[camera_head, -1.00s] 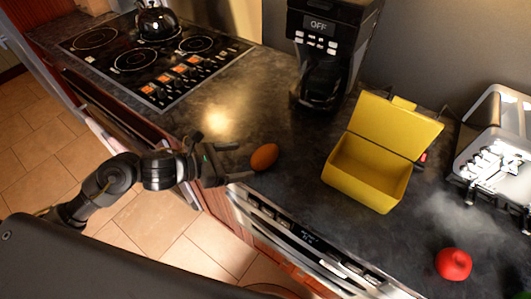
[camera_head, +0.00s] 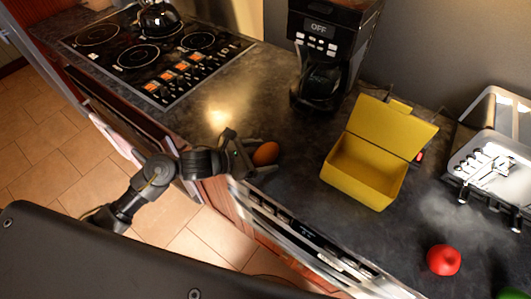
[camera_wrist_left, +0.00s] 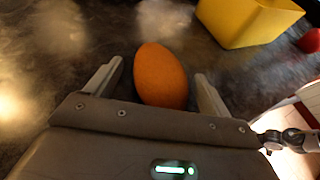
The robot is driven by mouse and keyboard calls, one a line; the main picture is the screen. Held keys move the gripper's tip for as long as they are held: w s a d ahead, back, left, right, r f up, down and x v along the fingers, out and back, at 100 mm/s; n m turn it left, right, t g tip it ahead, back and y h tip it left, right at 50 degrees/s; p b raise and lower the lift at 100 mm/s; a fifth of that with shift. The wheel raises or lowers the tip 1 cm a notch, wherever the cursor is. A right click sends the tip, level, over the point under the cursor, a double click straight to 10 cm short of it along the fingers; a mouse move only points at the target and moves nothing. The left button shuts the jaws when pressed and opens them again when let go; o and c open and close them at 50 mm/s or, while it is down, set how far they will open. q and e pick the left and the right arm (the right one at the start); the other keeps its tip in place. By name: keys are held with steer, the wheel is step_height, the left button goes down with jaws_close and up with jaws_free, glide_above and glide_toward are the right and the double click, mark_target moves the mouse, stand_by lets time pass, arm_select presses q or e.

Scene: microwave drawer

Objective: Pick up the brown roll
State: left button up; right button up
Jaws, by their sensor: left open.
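The brown roll (camera_head: 265,153) is a smooth orange-brown oval lying on the dark counter, left of the yellow box. My left gripper (camera_head: 254,155) is at the roll, with its fingers open on either side of it. In the left wrist view the roll (camera_wrist_left: 161,76) lies between the two open fingers (camera_wrist_left: 157,88), with a visible gap at each side, wider on the left. My right gripper is not in view.
An open yellow box (camera_head: 362,172) stands right of the roll. A coffee maker (camera_head: 325,55) stands behind, and a cooktop (camera_head: 155,55) is at the left. A red fruit (camera_head: 444,260) and a metal rack (camera_head: 490,165) are at the right. The counter around the roll is clear.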

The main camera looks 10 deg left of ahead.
mark_target(261, 154)
arm_select(q)
steer(key=c, duration=1.1)
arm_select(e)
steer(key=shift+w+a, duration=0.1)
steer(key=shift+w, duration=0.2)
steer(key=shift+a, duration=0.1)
